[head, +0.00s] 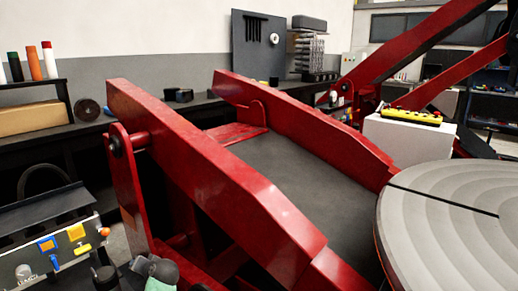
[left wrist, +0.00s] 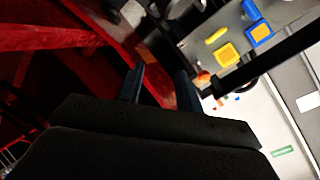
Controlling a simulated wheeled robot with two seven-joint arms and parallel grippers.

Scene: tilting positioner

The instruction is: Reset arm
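The tilting positioner has a thick red arm (head: 215,165) in the foreground, sloping down toward the right in the head view. A second red beam (head: 300,120) runs alongside it, and a round grey turntable (head: 455,215) lies at the right. A control panel (head: 35,262) with blue and yellow buttons and an orange-red knob stands at lower left. My left gripper (left wrist: 160,72) shows in the left wrist view, its two dark fingers apart with nothing between them. The panel's buttons (left wrist: 228,53) lie beyond the fingers, up and right. My right gripper is not in view.
A yellow pendant (head: 411,117) rests on a white box (head: 402,139) behind the turntable. A dark workbench (head: 195,108) with tools runs along the back wall. More red beams (head: 425,45) rise at upper right. The red frame (left wrist: 60,38) is close beside my left gripper.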

